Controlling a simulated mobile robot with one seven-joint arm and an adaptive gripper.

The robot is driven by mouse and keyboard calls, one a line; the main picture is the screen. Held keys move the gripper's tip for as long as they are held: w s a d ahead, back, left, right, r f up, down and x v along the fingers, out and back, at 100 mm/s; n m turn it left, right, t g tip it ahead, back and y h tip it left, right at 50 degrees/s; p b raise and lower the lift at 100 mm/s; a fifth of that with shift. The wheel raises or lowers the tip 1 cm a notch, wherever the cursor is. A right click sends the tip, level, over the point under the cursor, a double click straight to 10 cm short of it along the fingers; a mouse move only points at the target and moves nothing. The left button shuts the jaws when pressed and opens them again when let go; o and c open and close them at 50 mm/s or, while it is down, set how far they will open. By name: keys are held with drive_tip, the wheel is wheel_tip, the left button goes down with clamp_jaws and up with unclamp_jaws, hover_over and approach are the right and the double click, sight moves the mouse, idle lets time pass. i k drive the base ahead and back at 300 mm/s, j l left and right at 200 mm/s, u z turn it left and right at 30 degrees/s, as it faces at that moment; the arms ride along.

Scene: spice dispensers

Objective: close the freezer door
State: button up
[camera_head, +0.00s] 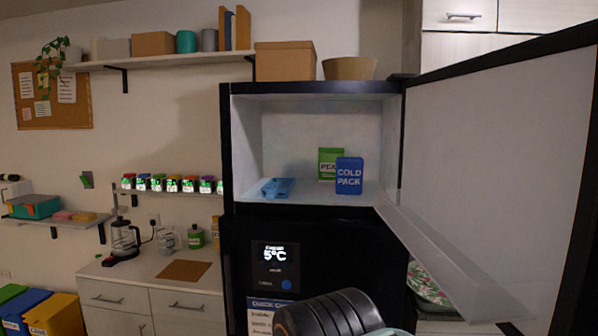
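The freezer door (490,150) stands wide open at the right, swung out toward me, with its white inner face and a clear shelf ledge (440,250) along its lower part. A dark rounded part of my arm shows at the bottom centre. My gripper's fingers cannot be made out.
A cardboard box (285,61) and a tan bowl (350,69) stand on top of the fridge. A counter (150,275) with a kettle (124,240) is at the left. A wall rack holds several spice jars (173,184). A patterned round item (428,285) shows below the door.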

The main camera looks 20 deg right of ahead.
sight(496, 200)
drive_tip(key=k+l, duration=0.7)
drive_tip(key=l, duration=0.2)
drive_tip(key=k+l, duration=0.15)
drive_tip(key=l, duration=0.25)
drive_tip(key=l+z, duration=0.1)
drive_tip(key=l, duration=0.7)
drive_tip(key=i, duration=0.1)
